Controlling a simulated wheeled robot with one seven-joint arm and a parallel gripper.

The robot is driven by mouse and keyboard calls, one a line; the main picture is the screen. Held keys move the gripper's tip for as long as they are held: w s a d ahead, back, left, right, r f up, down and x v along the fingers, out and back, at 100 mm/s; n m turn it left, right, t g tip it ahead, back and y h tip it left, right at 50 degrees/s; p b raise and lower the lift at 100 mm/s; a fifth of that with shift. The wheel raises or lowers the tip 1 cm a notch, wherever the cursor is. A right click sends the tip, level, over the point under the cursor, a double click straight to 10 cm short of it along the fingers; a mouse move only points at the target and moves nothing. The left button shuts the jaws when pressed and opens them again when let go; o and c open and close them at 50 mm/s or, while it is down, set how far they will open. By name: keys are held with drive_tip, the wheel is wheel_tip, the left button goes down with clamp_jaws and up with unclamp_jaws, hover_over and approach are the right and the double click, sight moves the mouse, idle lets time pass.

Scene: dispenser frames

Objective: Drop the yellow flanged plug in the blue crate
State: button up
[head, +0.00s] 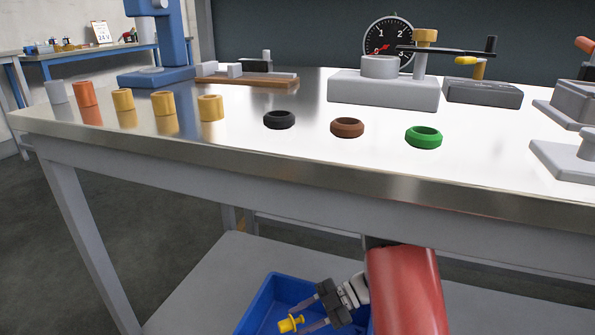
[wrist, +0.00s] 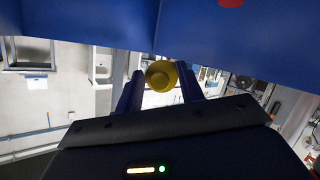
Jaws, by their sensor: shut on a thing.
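The yellow flanged plug (head: 290,323) is held between the fingertips of my gripper (head: 304,312). In the head view the plug shows against the inside of the blue crate (head: 280,286), low in the picture. The crate sits on the shelf under the table, and its front part is cut off by the picture edge. In the wrist view the plug (wrist: 161,75) is pinched between my two fingers, with blue surfaces close above it. I cannot tell how far the plug is above the crate floor.
The steel table top (head: 190,135) overhangs the grey lower shelf (head: 205,290). On the table stand yellow bushings (head: 164,103), a black ring (head: 279,119), a brown ring (head: 347,127), a green ring (head: 423,136) and a grey fixture (head: 385,88). The shelf left of the crate is clear.

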drive_tip(key=shift+f+b, duration=0.35)
drive_tip(key=shift+f, duration=0.45)
drive_tip(key=o, duration=1)
drive_tip(key=shift+r, duration=0.15)
